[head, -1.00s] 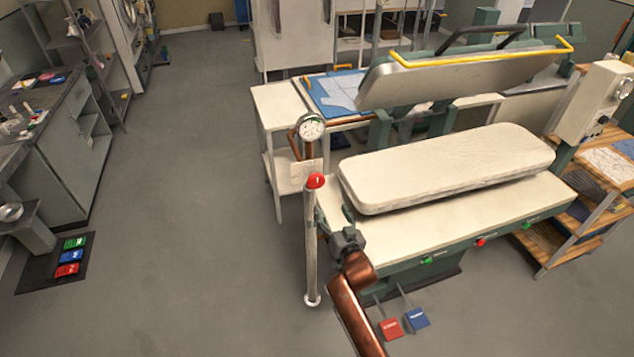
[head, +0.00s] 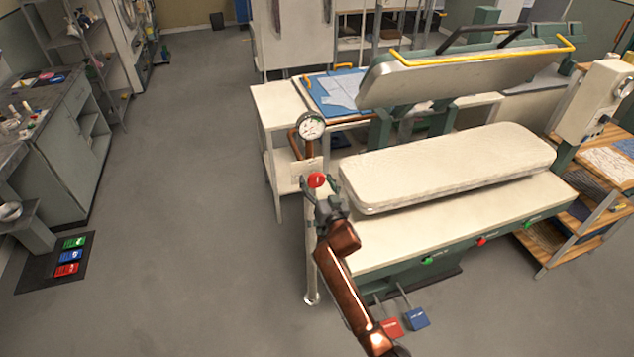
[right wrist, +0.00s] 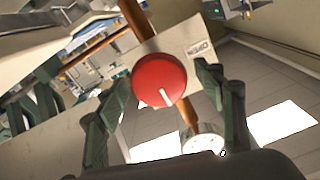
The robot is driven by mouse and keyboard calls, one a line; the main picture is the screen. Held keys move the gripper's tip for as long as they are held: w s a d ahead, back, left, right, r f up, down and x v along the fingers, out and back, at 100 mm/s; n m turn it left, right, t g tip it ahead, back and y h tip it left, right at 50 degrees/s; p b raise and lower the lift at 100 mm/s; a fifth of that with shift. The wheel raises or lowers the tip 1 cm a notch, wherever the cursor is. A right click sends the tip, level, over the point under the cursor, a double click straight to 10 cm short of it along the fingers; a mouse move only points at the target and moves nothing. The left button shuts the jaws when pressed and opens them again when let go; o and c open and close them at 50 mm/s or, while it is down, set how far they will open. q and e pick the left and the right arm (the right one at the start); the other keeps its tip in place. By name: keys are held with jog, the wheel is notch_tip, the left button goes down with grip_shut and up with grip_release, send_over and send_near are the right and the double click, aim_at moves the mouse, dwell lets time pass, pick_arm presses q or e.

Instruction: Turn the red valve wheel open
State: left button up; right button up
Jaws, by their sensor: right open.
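The red valve wheel (head: 317,180) sits at the top of a pale upright post (head: 311,262), beside the copper pipe and gauge. In the right wrist view the red wheel (right wrist: 159,80) is a round knob with a white mark pointing toward the bottom of the picture. A white plate (right wrist: 195,50) with partly readable lettering is behind it. My right gripper (head: 325,197) is just below and beside the wheel in the head view. In the right wrist view its two dark green fingers (right wrist: 165,95) are spread open, one on each side of the wheel. My left gripper is out of view.
A pressure gauge (head: 311,126) stands on a copper pipe above the wheel. The padded pressing table (head: 450,165) is close on the right. Red and blue pedals (head: 417,318) are below it. Open floor (head: 190,200) lies to the left.

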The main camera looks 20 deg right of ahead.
jog(key=shift+c, duration=0.7)
jog(key=c, duration=1)
jog(key=shift+c, duration=0.2)
jog(key=shift+n, duration=0.4)
jog(key=n+p, duration=0.1)
jog(key=n, duration=0.1)
jog(key=shift+n, duration=0.4)
jog(key=n+p, duration=0.1)
jog(key=n, duration=0.3)
jog(key=shift+a+n, duration=0.1)
jog(key=shift+n, duration=0.2)
jog(key=n, duration=0.4)
jog(key=shift+n+p, duration=0.3)
jog(key=shift+p, duration=0.1)
jog(key=n, duration=0.5)
jog(key=shift+a+f, duration=0.1)
